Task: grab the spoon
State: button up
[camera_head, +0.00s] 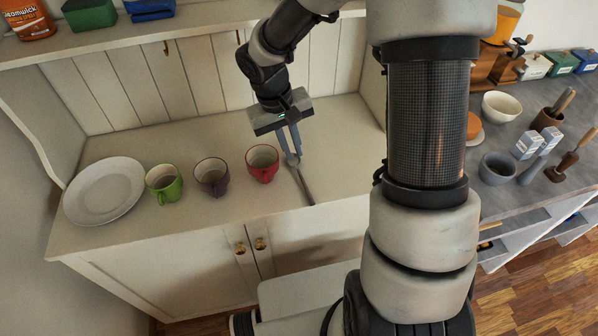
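The spoon (304,186) lies on the white counter to the right of the red cup, its dark thin handle pointing toward the counter's front edge. My gripper (292,156) points down over the spoon's far end, with its two fingertips at or just above that end. A narrow gap shows between the fingers higher up. The fingertips overlap the spoon's far end in this view, so I cannot tell whether they touch it or grip it.
A red cup (262,164), a purple cup (212,177), a green cup (164,184) and a white plate (104,191) stand left of the spoon. A shelf (200,37) runs above the counter (230,208). A grey counter with bowls (501,107) is at right.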

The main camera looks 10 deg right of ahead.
aim_at(300, 175)
jog(key=f, duration=0.3)
jog(key=d+f, duration=0.1)
jog(key=f, duration=0.5)
jog(key=shift+d+f, duration=0.3)
jog(key=shift+d, duration=0.05)
grip_shut()
jog(key=shift+r, duration=0.15)
